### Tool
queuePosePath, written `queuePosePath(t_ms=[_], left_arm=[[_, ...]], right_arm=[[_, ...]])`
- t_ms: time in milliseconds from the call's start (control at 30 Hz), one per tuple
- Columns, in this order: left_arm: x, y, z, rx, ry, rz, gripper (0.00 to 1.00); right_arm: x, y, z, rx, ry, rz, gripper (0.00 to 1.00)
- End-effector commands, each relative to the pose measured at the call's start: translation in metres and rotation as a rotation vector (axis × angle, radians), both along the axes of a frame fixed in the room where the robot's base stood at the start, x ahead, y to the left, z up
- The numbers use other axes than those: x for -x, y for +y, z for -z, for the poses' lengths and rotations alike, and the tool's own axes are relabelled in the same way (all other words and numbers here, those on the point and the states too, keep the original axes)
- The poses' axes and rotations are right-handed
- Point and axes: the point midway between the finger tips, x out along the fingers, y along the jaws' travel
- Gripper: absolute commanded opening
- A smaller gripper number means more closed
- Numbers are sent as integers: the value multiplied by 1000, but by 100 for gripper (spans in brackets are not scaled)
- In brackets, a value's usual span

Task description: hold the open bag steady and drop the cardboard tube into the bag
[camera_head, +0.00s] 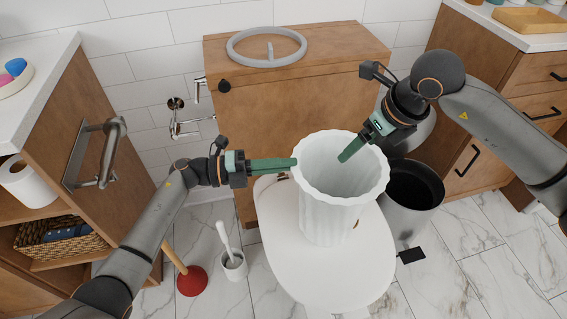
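A white, ribbed, open bag (330,205) stands upright on the closed white toilet lid (285,240), its scalloped mouth facing up. My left gripper (296,162) reaches in from the left. Its green fingers lie close together, with their tips on the bag's left rim. My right gripper (343,157) comes in from the upper right, fingers pointing down over the bag's mouth. Its fingers overlap in this view, so their gap cannot be judged, and no tube shows at their tips. I cannot make out the cardboard tube; the bag's bottom is hidden.
A dark bin (412,190) stands right of the toilet. A toilet brush (232,262) and a red plunger (192,281) stand on the floor at left. A wooden box (290,100) carrying a grey ring (243,57) is behind. Cabinets flank both sides.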

Motion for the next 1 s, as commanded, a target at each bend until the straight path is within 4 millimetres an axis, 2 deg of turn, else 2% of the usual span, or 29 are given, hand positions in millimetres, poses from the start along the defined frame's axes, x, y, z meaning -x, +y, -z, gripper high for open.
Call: queuePosePath(t_ms=[100,333,500,1000], left_arm=[[0,0,0,0,0,0,0],[0,0,0,0,0,0,0],[0,0,0,0,0,0,0],[0,0,0,0,0,0,0]], right_arm=[[8,-6,-25,0,-4,1,90],[18,-13,-53,1,-1,0,90],[21,-14,-58,1,1,0,90],[20,-14,-58,1,2,1,90]])
